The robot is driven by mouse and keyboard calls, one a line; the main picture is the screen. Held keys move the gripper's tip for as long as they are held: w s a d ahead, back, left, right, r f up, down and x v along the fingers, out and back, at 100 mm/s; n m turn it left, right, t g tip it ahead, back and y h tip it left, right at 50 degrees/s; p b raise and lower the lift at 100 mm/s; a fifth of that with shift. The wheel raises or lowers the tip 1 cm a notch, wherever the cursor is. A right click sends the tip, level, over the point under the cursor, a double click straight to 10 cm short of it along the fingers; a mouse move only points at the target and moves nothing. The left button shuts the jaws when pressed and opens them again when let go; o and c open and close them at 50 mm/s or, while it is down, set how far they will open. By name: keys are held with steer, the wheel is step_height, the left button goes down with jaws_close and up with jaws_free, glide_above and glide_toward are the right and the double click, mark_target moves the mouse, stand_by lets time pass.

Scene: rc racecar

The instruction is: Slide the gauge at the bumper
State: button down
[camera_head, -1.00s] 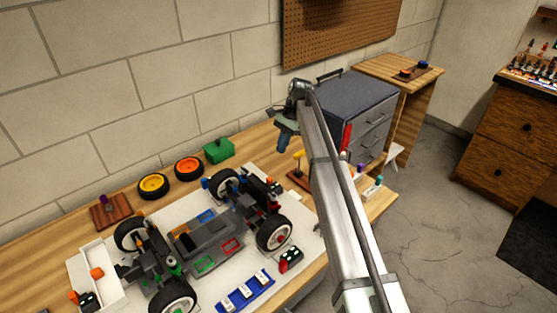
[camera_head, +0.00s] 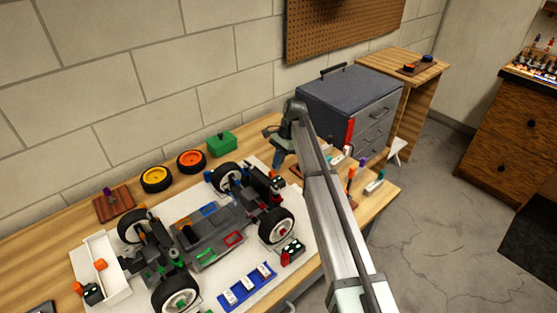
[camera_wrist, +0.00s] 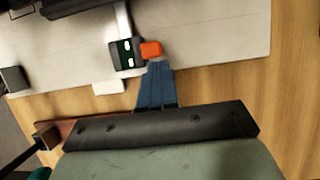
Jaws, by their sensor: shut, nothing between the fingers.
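The car (camera_head: 205,235) stands on a white mat, its bumper end at the right. A dark block with green and white marks (camera_wrist: 125,54), which may be the gauge, shows in the wrist view. A small orange block (camera_wrist: 151,49) sits beside it. In the head view, a dark piece with a light spot and an orange bit (camera_head: 276,184) shows at the bumper. My gripper (camera_head: 278,162) is just behind that end. In the wrist view, its blue fingers (camera_wrist: 157,66) are shut and empty, their tips close to the orange block. I cannot tell whether they touch.
A grey drawer cabinet (camera_head: 350,98) stands behind my arm. A green box (camera_head: 221,144), an orange-rimmed wheel (camera_head: 191,161) and a yellow-rimmed wheel (camera_head: 156,179) line the back. A blue tray (camera_head: 247,287) lies in front. Upright pegs stand right of my arm.

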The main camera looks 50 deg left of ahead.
steer(key=shift+s, duration=1.95)
steer(key=v, duration=1)
steer(key=shift+w, duration=0.2)
